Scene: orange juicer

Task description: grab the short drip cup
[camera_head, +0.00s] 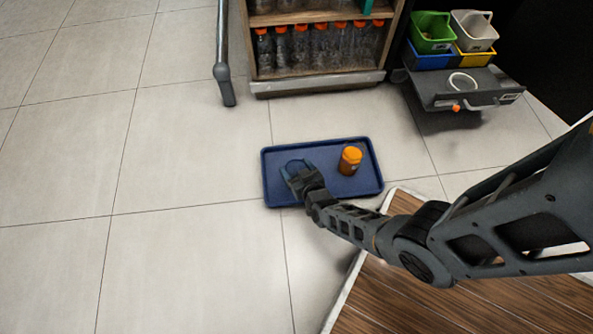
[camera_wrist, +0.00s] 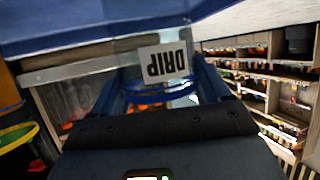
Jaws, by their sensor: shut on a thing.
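The drip cup (camera_wrist: 163,62) shows in the wrist view as a clear cup with a white label reading DRIP, upside down in the picture, and a blue band. My gripper (camera_wrist: 160,82) is shut on it, with one finger on each side. In the head view my gripper (camera_head: 294,170) is over the left part of a blue tray (camera_head: 350,187) and hides most of the cup. I cannot tell whether the cup touches the tray.
An orange-lidded jar (camera_head: 350,160) stands on the tray to the right of my gripper. A shelf of orange-capped bottles (camera_head: 315,50) is behind. Coloured bins (camera_head: 431,33) and a dark stand (camera_head: 470,90) are at the back right. The left floor is clear.

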